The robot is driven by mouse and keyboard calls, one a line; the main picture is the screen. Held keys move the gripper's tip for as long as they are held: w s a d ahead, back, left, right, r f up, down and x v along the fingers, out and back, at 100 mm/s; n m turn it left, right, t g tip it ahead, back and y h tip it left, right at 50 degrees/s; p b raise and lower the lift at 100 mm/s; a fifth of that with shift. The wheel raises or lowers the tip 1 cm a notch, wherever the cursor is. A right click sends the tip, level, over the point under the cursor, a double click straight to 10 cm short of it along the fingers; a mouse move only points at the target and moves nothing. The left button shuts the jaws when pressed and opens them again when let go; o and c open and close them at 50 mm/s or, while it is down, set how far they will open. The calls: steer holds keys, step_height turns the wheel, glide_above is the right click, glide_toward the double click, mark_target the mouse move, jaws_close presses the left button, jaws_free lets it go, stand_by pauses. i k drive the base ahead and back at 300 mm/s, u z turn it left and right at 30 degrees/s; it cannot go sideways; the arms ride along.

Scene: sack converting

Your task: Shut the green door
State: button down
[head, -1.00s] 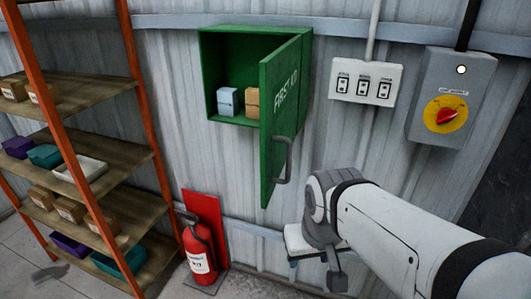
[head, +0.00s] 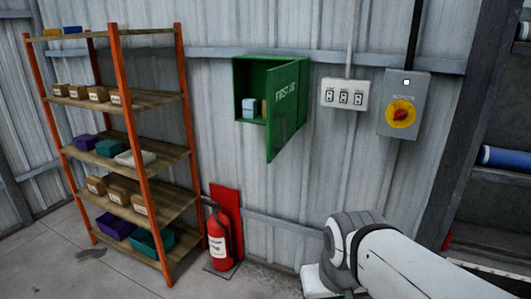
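The green door (head: 285,106), lettered FIRST AID, stands ajar on the green wall cabinet (head: 241,64). It is hinged on the cabinet's right side and swings out toward me. Inside the cabinet, a pale blue box (head: 249,108) shows, with a tan box partly hidden behind the door edge. The door's handle cannot be made out clearly now. My arm reaches in from the lower right, below and to the right of the door and apart from it. My gripper's fingers are not visible; only the wrist links show.
A red fire extinguisher (head: 218,238) stands on the floor below the cabinet. An orange-framed shelf (head: 130,130) with boxes and bins is at left. A switch panel (head: 344,94) and a grey isolator box (head: 403,103) are right of the door. Another rack (head: 495,190) is far right.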

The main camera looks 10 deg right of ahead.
mark_target(282, 81)
steer(key=z, duration=0.3)
steer(key=i, duration=0.9)
steer(key=u, duration=0.45)
